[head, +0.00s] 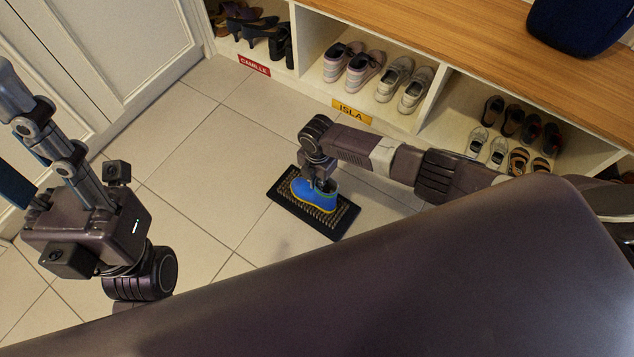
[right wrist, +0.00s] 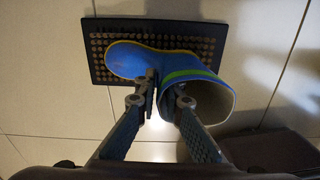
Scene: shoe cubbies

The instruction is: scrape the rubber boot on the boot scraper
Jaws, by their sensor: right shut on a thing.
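The rubber boot (head: 314,195) is blue with a yellow sole line and a green band near its opening. It rests over the boot scraper (head: 342,222), a dark mat with rows of bristles lying on the floor. My right gripper (head: 320,180) points down and is shut on the boot's upper part. In the right wrist view, the boot (right wrist: 150,62) lies across the scraper (right wrist: 98,70), toe to the left, and the two fingertips (right wrist: 165,92) pinch its shaft. Whether the sole presses the bristles is hard to tell. My left gripper (head: 60,150) is at the left, away from the boot; its jaw opening is unclear.
A shoe cubby (head: 437,100) with a wooden top (head: 450,45) stands behind the scraper, holding several pairs of shoes above name labels. A dark blue bag (head: 580,25) sits on top. A white door (head: 90,50) is at the left. The tiled floor (head: 200,170) around the scraper is clear.

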